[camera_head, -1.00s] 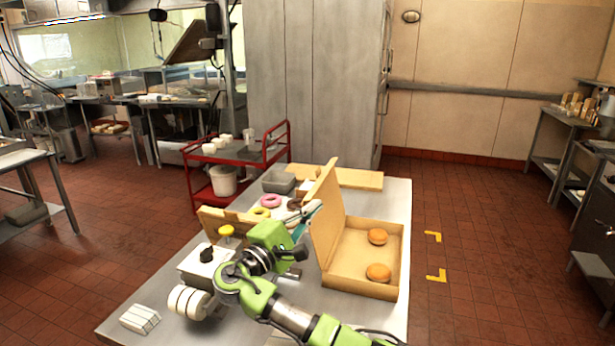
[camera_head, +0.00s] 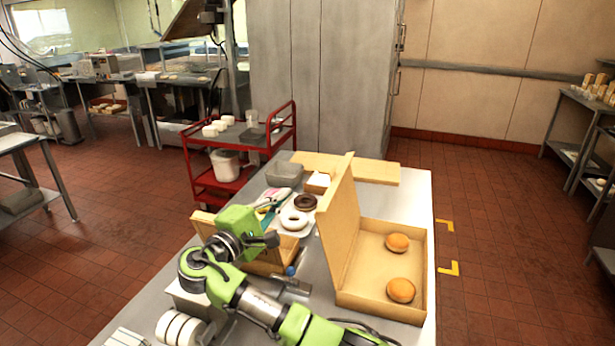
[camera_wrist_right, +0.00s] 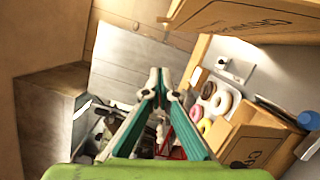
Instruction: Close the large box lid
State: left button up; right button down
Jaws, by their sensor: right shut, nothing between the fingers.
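The large cardboard box (camera_head: 345,295) stands open on the table, with two orange-brown buns inside. Its lid (camera_head: 341,225) stands roughly upright along the box's left side; a printed cardboard panel, probably this lid, crosses the upper right of the right wrist view (camera_wrist_right: 245,18). My right gripper (camera_head: 272,205) is left of the lid and apart from it, above the donut area. Its teal fingers meet at the tips in the right wrist view (camera_wrist_right: 158,78), with nothing between them. The arm hides part of the table. My left gripper is not in view.
A smaller open cardboard box (camera_head: 262,262) is left of the large one, partly behind my arm. Donuts (camera_head: 305,203) and a grey tray (camera_head: 284,174) lie behind it. A red cart (camera_head: 222,175) stands beyond the table.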

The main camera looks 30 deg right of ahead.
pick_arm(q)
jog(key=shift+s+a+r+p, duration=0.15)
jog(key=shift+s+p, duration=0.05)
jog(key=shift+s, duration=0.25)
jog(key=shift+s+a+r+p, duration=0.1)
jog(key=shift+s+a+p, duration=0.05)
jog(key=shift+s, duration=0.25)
pick_arm(e)
jog(key=d+r, duration=0.2)
jog(key=d, duration=0.9)
jog(key=shift+w, duration=0.4)
